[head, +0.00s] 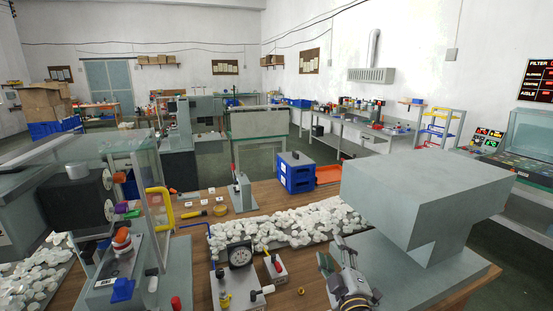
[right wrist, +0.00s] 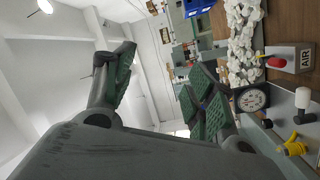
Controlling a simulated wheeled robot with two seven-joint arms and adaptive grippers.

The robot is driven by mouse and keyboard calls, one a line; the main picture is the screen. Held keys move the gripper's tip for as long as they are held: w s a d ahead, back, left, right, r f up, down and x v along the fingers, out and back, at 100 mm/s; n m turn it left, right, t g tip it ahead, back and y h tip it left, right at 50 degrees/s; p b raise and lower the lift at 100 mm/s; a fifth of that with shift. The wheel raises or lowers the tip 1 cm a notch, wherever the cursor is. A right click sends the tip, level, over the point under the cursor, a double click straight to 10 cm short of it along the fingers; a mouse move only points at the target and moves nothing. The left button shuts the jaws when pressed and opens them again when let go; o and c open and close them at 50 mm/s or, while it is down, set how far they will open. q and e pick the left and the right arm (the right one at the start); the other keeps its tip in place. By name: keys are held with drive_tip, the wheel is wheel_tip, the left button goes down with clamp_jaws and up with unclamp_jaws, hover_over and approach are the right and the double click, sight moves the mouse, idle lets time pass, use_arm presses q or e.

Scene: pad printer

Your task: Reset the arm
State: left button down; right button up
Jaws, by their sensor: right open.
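My right gripper (head: 342,252) is in the lower middle right of the head view, above the front of the wooden bench (head: 262,200). In the right wrist view its two green-padded fingers (right wrist: 162,88) are spread apart with nothing between them. It is right of the air unit with the round gauge (head: 240,254) and left of the big grey machine block (head: 430,195), apart from the gauge. The gauge (right wrist: 251,98) also shows in the right wrist view, beside one finger. My left gripper does not show.
The pad printer (head: 120,200) with a clear guard and yellow handle stands at left. A heap of white pieces (head: 290,225) lies behind my right gripper. A small lever press (head: 242,190) and blue boxes (head: 296,172) stand farther back. The grey block limits room at right.

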drive_tip(key=s+d+f+m+g+h, duration=0.2)
drive_tip(key=s+d+f+m+g, duration=0.15)
drive_tip(key=f, duration=0.35)
drive_tip(key=s+d+f+m+g+h, duration=0.1)
drive_tip(key=s+d+f+m+g, duration=0.3)
drive_tip(key=f, duration=0.4)
drive_tip(key=s+a+f+m+g+y, duration=0.1)
drive_tip(key=s+f+g, duration=0.3)
drive_tip(key=s, duration=0.4)
drive_tip(key=s+f+m+g+y, duration=0.15)
drive_tip(key=s+f+g, duration=0.25)
drive_tip(key=s, duration=0.5)
wheel_tip(320, 180, down, 34)
drive_tip(key=s+r+g, duration=0.1)
drive_tip(key=s, duration=0.2)
drive_tip(key=s+d+f, duration=0.2)
drive_tip(key=s+f, duration=0.8)
drive_tip(key=s+d+f+g, duration=0.1)
drive_tip(key=s+d+f, duration=0.1)
drive_tip(key=s+f, duration=0.8)
drive_tip(key=shift+s+d+h, duration=0.2)
drive_tip(key=shift+s+h, duration=0.25)
drive_tip(key=shift+s, duration=0.35)
